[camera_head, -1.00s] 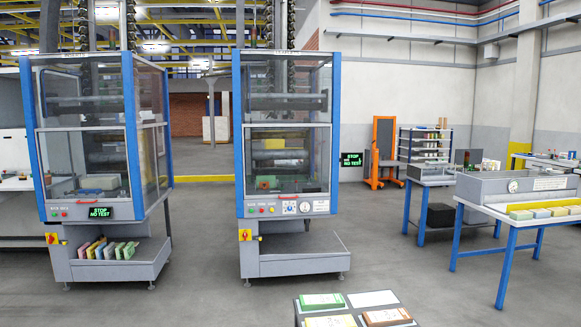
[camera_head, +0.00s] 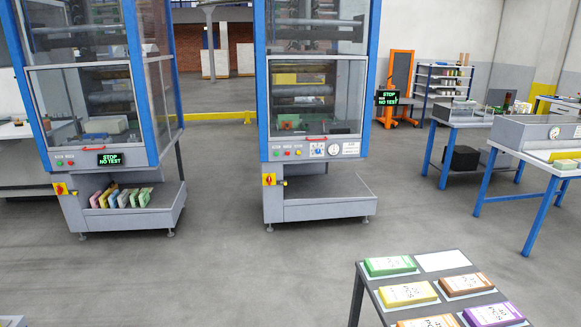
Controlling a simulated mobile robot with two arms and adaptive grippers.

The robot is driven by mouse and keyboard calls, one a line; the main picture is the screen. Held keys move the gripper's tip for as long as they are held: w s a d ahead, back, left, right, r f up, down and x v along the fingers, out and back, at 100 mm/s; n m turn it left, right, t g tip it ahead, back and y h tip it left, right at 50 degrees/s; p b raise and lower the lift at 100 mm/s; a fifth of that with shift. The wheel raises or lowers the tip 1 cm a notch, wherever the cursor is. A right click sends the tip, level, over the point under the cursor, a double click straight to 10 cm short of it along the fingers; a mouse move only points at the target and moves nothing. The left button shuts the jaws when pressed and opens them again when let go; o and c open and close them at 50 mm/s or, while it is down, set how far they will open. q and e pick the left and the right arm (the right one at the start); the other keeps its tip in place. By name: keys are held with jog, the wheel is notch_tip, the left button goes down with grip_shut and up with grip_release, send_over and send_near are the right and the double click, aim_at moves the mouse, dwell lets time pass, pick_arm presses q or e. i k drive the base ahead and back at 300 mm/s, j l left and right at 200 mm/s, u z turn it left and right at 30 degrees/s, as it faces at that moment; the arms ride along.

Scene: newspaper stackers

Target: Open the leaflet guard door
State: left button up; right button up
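Two blue-and-grey stacker machines stand ahead, each with a clear guard door at the front. The left machine's guard door (camera_head: 85,108) is shut, with a red handle (camera_head: 107,148) at its lower edge. The right machine's guard door (camera_head: 342,108) is also shut, with a red handle (camera_head: 314,137) along its bottom. I cannot read a label that tells which one is the leaflet guard door. Neither of my grippers is in view.
The left machine's lower tray (camera_head: 165,213) holds several coloured bundles; the right machine's tray (camera_head: 335,205) is empty. A dark table (camera_head: 372,300) with coloured stacks stands at front right. Blue-legged tables (camera_head: 490,190) stand at far right. The grey floor before the machines is clear.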

aim_at(316, 137)
jog(key=i+j+u, duration=0.15)
jog(key=i+j, duration=0.2)
jog(key=i+j+u, duration=0.15)
jog(key=i, duration=0.45)
jog(key=i+j+u, duration=0.2)
jog(key=i, duration=0.3)
jog(key=i+z, duration=0.15)
jog(key=i, duration=0.4)
jog(key=i+z, duration=0.15)
jog(key=i, duration=0.4)
jog(key=i+j+z, duration=0.15)
jog(key=i, duration=0.4)
jog(key=i+j+z, duration=0.15)
jog(key=i, duration=0.4)
